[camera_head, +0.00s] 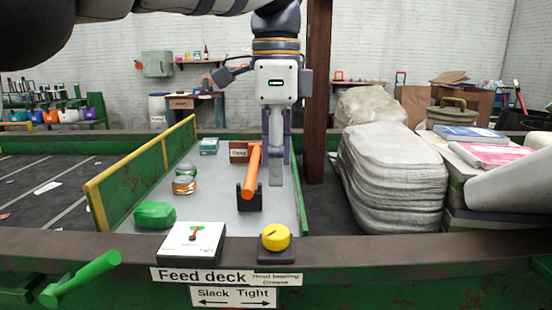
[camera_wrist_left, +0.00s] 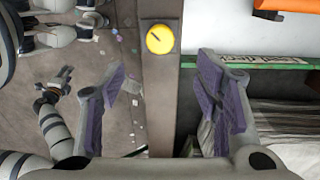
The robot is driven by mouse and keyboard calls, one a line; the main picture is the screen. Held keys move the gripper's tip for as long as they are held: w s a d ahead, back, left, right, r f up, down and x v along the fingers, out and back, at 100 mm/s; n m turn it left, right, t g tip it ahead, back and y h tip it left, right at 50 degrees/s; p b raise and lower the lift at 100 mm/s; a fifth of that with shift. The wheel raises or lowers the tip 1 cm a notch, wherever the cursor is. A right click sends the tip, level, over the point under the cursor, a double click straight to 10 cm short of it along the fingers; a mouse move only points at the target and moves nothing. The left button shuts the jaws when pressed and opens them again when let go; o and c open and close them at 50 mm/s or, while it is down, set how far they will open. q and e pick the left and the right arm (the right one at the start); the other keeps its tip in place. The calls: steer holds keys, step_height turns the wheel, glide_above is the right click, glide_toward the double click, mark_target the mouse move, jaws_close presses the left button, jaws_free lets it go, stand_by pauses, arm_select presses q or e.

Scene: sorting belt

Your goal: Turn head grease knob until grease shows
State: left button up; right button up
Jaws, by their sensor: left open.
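The yellow grease knob (camera_head: 275,237) sits on a dark base on the near beam, beside the label naming the head bearing grease. A dark mark crosses its top. My left gripper (camera_head: 277,172) hangs pointing down above the deck area, beyond the knob in the picture, and is open and empty. In the left wrist view the knob (camera_wrist_left: 160,39) shows ahead of the two spread purple-padded fingers (camera_wrist_left: 162,98), apart from them. My right gripper (camera_wrist_left: 56,84) appears small at the left of that view; its jaw state is unclear.
A slack-tight gauge (camera_head: 193,242) stands left of the knob. An orange lever (camera_head: 251,172) rises behind it, and a green handle (camera_head: 80,279) sticks out at front left. Grey sacks (camera_head: 382,185) are stacked to the right. The beam (camera_head: 345,247) right of the knob is clear.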

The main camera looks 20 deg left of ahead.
mark_target(276, 231)
arm_select(q)
step_height(276, 231, down, 12)
steer(key=n, duration=1.8)
steer(key=shift+c, duration=0.6)
steer(key=c, duration=1.1)
